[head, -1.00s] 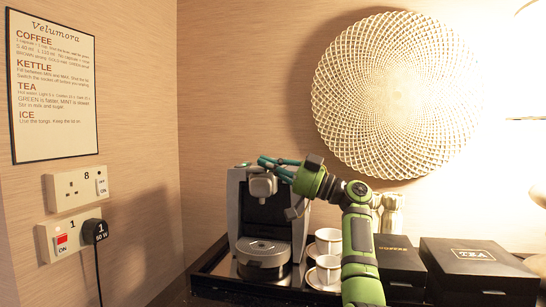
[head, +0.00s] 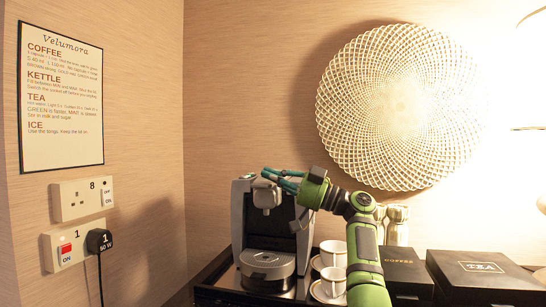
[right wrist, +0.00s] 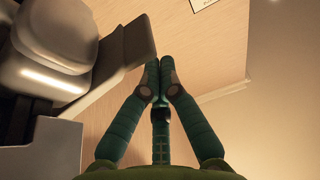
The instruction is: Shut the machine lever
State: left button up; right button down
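The grey and black coffee machine (head: 282,228) stands on a black tray by the wall. Its rounded grey head (head: 266,196) juts forward at the top. My right gripper (head: 268,173) is at the top of the machine, just above this head, with its teal fingers pointing left. In the right wrist view the fingertips (right wrist: 160,68) are drawn together with nothing seen between them. A flat grey machine part (right wrist: 125,40), possibly the lever, lies just left of the fingertips. I cannot tell whether they touch it. The lever's full outline is unclear in the head view. My left gripper is out of view.
White cups (head: 333,253) on saucers stand right of the machine. A black coffee box (head: 404,277) and a black tea box (head: 482,290) are further right. Wall sockets (head: 82,198), one with a plug, are at left. The wall space above the machine is free.

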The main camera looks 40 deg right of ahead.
notch_tip(320, 180, up, 9)
jog(key=shift+s, duration=0.2)
